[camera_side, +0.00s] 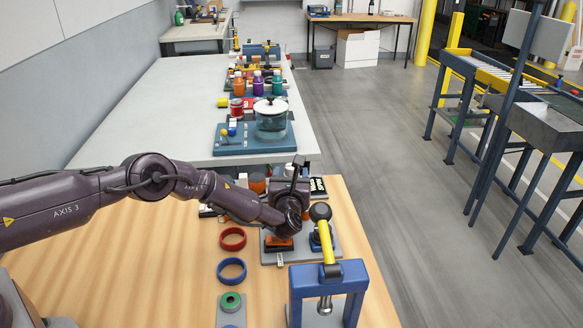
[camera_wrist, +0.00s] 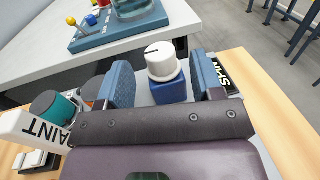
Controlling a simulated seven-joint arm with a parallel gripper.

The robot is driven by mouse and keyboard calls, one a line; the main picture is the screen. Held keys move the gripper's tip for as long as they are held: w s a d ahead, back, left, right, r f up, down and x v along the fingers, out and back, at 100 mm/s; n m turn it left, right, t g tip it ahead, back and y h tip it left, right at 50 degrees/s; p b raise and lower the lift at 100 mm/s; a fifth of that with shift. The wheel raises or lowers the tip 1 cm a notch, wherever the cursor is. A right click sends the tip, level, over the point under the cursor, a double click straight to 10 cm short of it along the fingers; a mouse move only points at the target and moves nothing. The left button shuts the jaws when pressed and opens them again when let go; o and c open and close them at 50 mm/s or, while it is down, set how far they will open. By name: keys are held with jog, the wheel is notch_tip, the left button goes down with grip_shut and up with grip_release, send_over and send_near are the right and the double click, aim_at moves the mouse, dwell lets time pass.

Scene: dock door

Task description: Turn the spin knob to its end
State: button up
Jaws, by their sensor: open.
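The spin knob (camera_wrist: 160,55) is a white cap with a dark line on top, set on a blue block (camera_wrist: 170,90). A black plate lettered SPIN (camera_wrist: 223,76) lies to its right in the wrist view, partly hidden by a finger. My gripper (camera_wrist: 162,72) is open, with one blue-padded finger on each side of the knob. Gaps show between knob and pads, so I see no grip on it. In the side view my gripper (camera_side: 297,176) is over the far edge of the wooden table, and I cannot make out the knob there.
A PAINT-labelled block (camera_wrist: 38,130) and a teal-capped item (camera_wrist: 50,105) are left of my gripper. In the side view, a blue press (camera_side: 328,275) with a yellow handle and red (camera_side: 233,238) and blue (camera_side: 231,270) rings are nearer. A grey table (camera_side: 150,125) lies beyond.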

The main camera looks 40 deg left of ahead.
aim_at(291, 171)
jog(key=shift+x, duration=1.9)
jog(key=shift+c, duration=0.2)
jog(key=c, duration=0.9)
